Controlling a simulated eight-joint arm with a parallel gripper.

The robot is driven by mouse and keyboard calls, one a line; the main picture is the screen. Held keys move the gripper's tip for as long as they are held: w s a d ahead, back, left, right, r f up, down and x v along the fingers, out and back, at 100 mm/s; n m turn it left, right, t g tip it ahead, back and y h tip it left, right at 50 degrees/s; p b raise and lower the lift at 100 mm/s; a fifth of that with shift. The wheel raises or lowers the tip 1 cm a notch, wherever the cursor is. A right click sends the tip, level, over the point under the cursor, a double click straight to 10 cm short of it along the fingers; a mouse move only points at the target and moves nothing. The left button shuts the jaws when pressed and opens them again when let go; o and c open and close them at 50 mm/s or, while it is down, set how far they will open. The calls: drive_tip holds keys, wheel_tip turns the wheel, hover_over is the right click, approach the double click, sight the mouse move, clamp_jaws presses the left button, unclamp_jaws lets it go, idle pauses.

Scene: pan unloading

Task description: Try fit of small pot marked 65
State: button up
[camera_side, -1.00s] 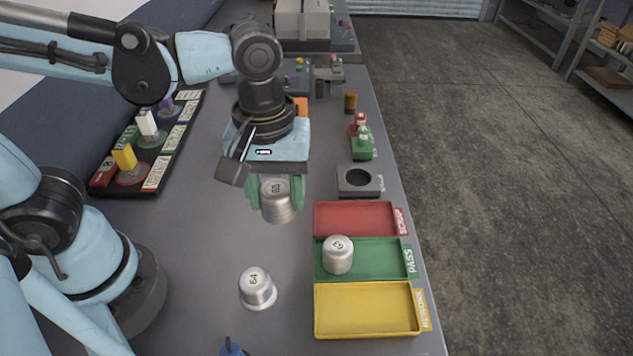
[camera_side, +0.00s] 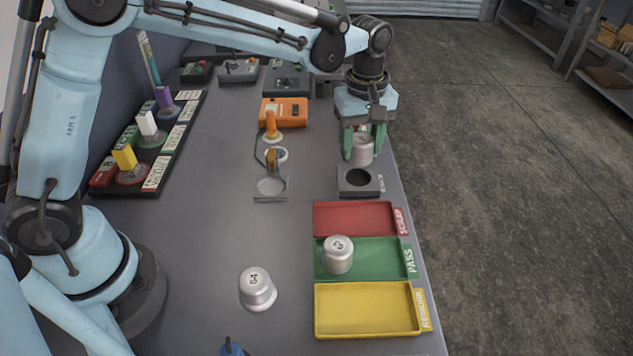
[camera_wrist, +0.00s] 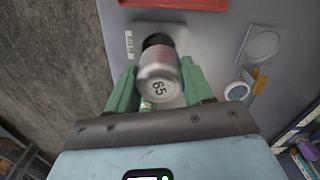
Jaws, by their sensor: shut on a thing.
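The small pot marked 65 (camera_wrist: 158,78) is metallic and held between the green fingers of my gripper (camera_side: 363,145). In the side view the pot (camera_side: 362,149) hangs just above and behind the grey block with a round dark hole (camera_side: 358,180). In the wrist view the hole (camera_wrist: 158,42) shows partly behind the pot. The pot looks apart from the block, though the exact gap is hard to tell. My gripper is shut on the pot.
The red scrap tray (camera_side: 355,218), green pass tray (camera_side: 385,258) with a pot (camera_side: 338,255), and yellow rework tray (camera_side: 367,308) stand nearer. A pot marked 64 (camera_side: 257,289) stands left of them. A grey stand (camera_side: 270,188) and orange device (camera_side: 284,111) lie left of the hole block.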

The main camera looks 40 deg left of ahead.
sight(360, 159)
drive_tip(key=shift+w+a+f, duration=0.15)
drive_tip(key=shift+w+f, duration=0.25)
drive_tip(key=shift+f, duration=2)
drive_tip(key=shift+f, duration=0.8)
idle(0.6)
drive_tip(key=o, duration=1.2)
drive_tip(key=shift+c, duration=0.2)
drive_tip(key=shift+r, duration=0.1)
wheel_tip(360, 159, up, 12)
drive_tip(key=shift+s, duration=0.1)
